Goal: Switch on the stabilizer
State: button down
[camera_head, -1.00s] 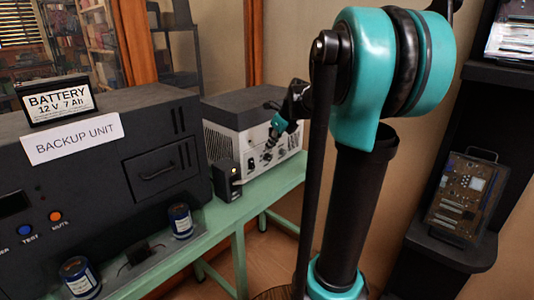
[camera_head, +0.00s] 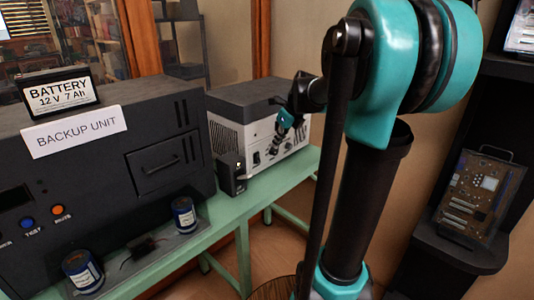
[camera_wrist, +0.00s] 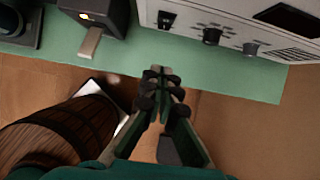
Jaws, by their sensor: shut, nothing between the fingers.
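A light grey box with a dark top (camera_head: 247,103), which may be the stabilizer, stands on the green table. No name can be read on it. Its front panel, also in the wrist view (camera_wrist: 232,14), carries a black switch (camera_wrist: 166,19) and dark knobs (camera_wrist: 212,36). A small black box (camera_head: 231,174) with a lit orange lamp stands beside it, and it also shows in the wrist view (camera_wrist: 112,12). My gripper (camera_head: 276,140) is in front of the panel, partly hiding it. In the wrist view my gripper (camera_wrist: 160,72) is shut and empty, over the table's front edge, apart from the switch.
The green table (camera_wrist: 190,62) ends at the right, with floor beyond. A large dark backup unit (camera_head: 90,170) fills the left, with blue cylinders (camera_head: 184,215) before it. A wooden barrel (camera_wrist: 70,130) stands below the table edge. A dark shelf with a circuit board (camera_head: 480,195) is at right.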

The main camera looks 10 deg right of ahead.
aim_at(258, 158)
jog(key=w+a+r+x, duration=0.1)
jog(key=w+x, duration=0.1)
jog(key=x, duration=1)
jog(key=shift+w+a, duration=0.2)
jog(key=shift+a, duration=0.15)
jog(key=shift+f, duration=0.15)
jog(key=shift+w+a+f+t, duration=0.1)
jog(key=shift+f+t, duration=0.05)
jog(key=shift+t, duration=0.15)
